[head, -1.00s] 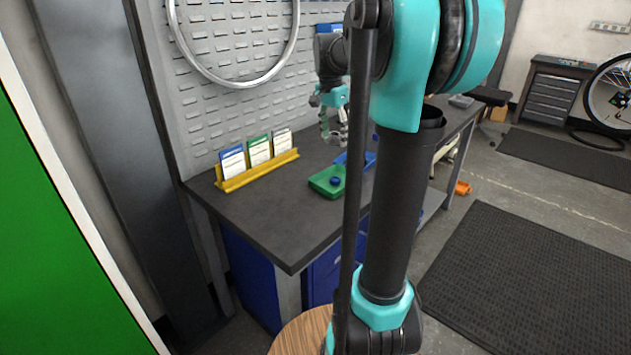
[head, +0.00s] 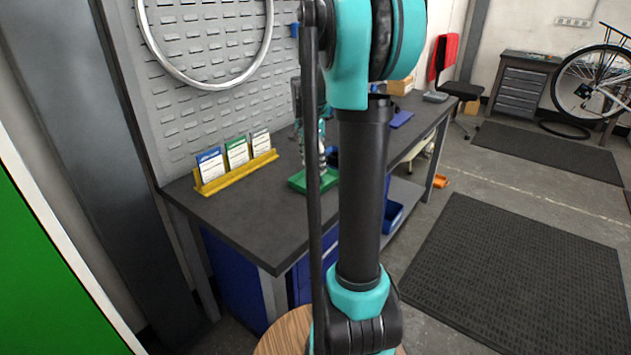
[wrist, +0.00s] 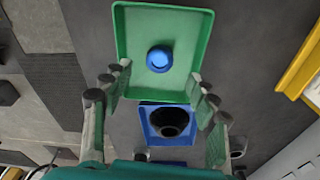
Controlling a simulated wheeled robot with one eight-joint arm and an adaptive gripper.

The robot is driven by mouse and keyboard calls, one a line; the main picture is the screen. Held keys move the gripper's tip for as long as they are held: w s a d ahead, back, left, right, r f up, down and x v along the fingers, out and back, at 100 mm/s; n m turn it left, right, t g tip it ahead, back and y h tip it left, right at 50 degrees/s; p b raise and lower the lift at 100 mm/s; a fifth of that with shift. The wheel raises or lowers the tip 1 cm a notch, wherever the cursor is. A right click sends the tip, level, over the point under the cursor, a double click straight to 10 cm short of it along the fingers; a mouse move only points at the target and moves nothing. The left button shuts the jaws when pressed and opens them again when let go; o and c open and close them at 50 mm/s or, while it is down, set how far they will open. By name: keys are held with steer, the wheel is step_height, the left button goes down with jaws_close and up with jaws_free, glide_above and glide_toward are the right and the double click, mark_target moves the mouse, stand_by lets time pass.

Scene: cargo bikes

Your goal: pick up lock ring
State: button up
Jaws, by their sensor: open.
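A small blue round piece (wrist: 159,58), which looks like the lock ring, lies in a green tray (wrist: 121,35) in the wrist view. The green tray also shows in the head view (head: 298,183), partly behind my arm; the blue piece is hidden there. My gripper (wrist: 160,78) is open and empty. In the wrist view its fingers stand left and right of the tray's lower part, with the blue piece ahead between their lines. I cannot tell its exact height above the tray.
A blue tray (wrist: 148,137) holding a dark round cup-like part (wrist: 169,121) sits beside the green one. A yellow rack (head: 236,172) with cards stands on the dark workbench (head: 240,215). The bench's front left is clear. A perforated panel (head: 205,110) rises behind.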

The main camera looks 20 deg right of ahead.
mark_target(316, 178)
steer(key=f, duration=0.5)
steer(key=shift+d, duration=0.25)
steer(key=c, duration=1)
